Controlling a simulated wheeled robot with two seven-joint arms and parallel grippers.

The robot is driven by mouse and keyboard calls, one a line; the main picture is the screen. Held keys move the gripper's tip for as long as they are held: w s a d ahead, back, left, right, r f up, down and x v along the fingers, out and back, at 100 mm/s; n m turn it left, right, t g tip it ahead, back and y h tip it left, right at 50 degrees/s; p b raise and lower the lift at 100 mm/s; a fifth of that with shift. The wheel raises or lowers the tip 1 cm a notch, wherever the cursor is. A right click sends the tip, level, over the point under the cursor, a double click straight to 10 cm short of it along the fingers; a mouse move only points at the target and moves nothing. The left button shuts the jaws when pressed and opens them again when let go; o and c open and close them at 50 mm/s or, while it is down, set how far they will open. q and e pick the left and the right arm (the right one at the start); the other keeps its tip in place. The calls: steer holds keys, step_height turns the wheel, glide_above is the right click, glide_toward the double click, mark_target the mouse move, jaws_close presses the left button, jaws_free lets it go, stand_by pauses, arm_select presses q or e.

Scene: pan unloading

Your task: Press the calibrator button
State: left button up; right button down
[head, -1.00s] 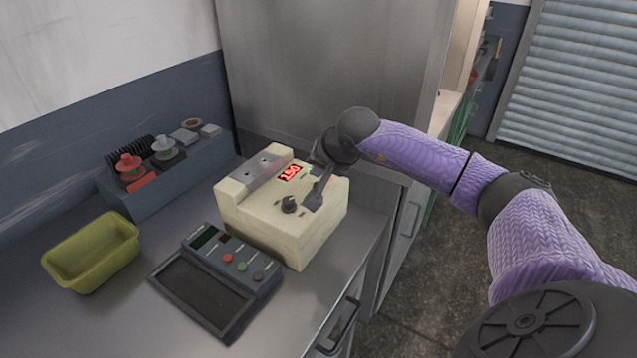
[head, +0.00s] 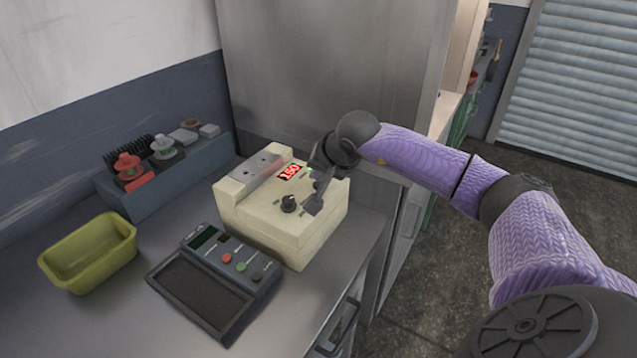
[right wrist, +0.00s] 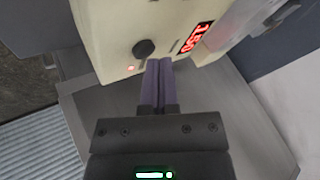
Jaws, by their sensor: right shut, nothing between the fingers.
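A cream box (head: 262,222) with a lit red display (head: 289,172) reading about 150 and a dark round knob (head: 289,203) stands on the counter. My right gripper (head: 312,207) is shut and empty, its tips over the box's top close to the knob; contact cannot be told. In the right wrist view the closed fingers (right wrist: 158,64) lie beside the knob (right wrist: 144,49), and a small red light (right wrist: 130,68) glows near it. A grey device (head: 217,282) with a small screen, a dark tray, and red, green and dark buttons lies in front of the box. My left gripper is out of view.
A green-yellow bin (head: 88,255) stands on the counter (head: 100,325) at the left. A grey rack (head: 165,185) with red and grey parts stands at the back against the wall. A tall metal cabinet (head: 320,70) rises behind the box.

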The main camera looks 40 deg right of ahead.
mark_target(318, 185)
steer(key=shift+f+b, duration=0.3)
steer(key=shift+f, duration=0.1)
steer(key=shift+r, duration=0.15)
steer(key=shift+r+p, duration=0.7)
steer(key=shift+r, duration=0.1)
step_height(318, 185, up, 6)
steer(key=p, duration=0.4)
